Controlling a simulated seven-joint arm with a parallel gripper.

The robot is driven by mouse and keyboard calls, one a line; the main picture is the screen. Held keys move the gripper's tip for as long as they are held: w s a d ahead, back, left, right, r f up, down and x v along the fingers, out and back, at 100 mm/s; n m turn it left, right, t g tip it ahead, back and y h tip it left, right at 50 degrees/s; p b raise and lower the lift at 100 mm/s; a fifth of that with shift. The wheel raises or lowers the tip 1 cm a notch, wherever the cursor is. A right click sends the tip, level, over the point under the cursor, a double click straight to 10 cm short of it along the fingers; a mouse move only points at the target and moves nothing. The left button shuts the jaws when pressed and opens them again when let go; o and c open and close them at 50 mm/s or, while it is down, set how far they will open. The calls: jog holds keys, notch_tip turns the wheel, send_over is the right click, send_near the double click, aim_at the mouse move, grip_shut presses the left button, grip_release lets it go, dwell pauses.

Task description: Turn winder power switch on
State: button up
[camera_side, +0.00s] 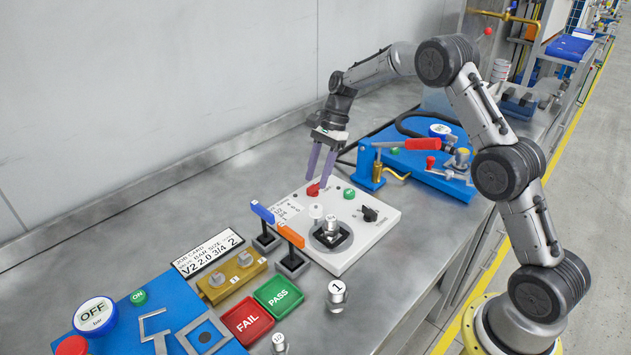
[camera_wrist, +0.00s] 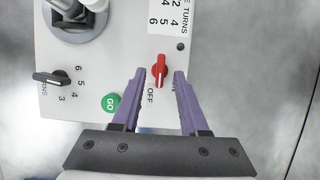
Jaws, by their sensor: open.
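The winder is a white box (camera_side: 358,238) with a red power switch (camera_side: 313,189) at its far left corner. In the wrist view the red switch (camera_wrist: 160,69) is an upright narrow handle, its lower end close to the OFF label (camera_wrist: 150,95). The ON label is mostly hidden by the right finger. My gripper (camera_side: 319,181) has purple fingers and is open above the switch. In the wrist view my gripper (camera_wrist: 159,71) has one fingertip on each side of the switch, with gaps; whether they are down at its height I cannot tell.
On the winder, a green GO button (camera_wrist: 111,103) lies close to the left finger, and a black turns knob (camera_wrist: 52,77) is farther left. A blue press station (camera_side: 408,160) with a red-handled lever (camera_side: 408,144) stands behind. Blue and orange flags (camera_side: 290,236) stand in front.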

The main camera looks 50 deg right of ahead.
aim_at(314, 189)
jog(key=shift+x, duration=1.1)
grip_shut()
